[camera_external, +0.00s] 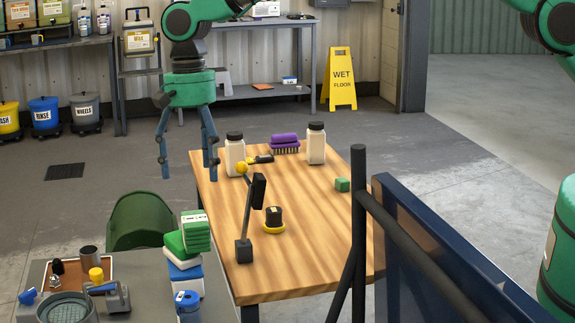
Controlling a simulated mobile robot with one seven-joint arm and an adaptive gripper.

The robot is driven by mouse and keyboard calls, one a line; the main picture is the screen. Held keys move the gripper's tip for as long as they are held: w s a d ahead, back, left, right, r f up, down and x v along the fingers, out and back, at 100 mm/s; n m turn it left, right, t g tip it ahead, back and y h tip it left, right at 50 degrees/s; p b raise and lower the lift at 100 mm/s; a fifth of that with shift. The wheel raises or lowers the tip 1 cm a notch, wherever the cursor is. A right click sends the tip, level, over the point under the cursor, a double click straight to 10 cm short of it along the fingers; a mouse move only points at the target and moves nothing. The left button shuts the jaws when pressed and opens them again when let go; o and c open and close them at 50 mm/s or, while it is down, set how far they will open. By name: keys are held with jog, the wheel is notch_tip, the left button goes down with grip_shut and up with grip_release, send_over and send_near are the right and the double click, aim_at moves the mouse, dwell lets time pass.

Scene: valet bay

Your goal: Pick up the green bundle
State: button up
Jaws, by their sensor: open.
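A green bundle (195,232), which looks like folded cloths with a pale band, sits on top of blue and white bundles (186,273) at the right edge of the grey table (140,262), lower left. A small green block (342,184) lies on the wooden table (315,245). My gripper (188,176) is open and empty, fingers pointing down, near the wooden table's far left corner. In the picture it is above the green bundle and apart from it. How far it is from the bundle in depth is hard to tell.
The wooden table holds two white bottles (235,156), a purple brush (285,143), a black-and-yellow round tool (274,218) and an upright stand (245,225). A green bin (140,219) stands behind the grey table. A blue tub (187,304) stands in front of the stack.

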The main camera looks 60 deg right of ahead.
aim_at(200, 218)
jog(key=f, duration=0.6)
jog(key=shift+s+a+f, duration=0.3)
jog(key=shift+f, duration=0.05)
jog(key=shift+s+a+f, duration=0.15)
jog(key=shift+s+f, duration=0.05)
jog(key=shift+f, duration=1.1)
jog(key=shift+s+a+f, duration=0.15)
jog(key=shift+f, duration=1.15)
jog(key=shift+c, duration=0.2)
jog(key=c, duration=1.4)
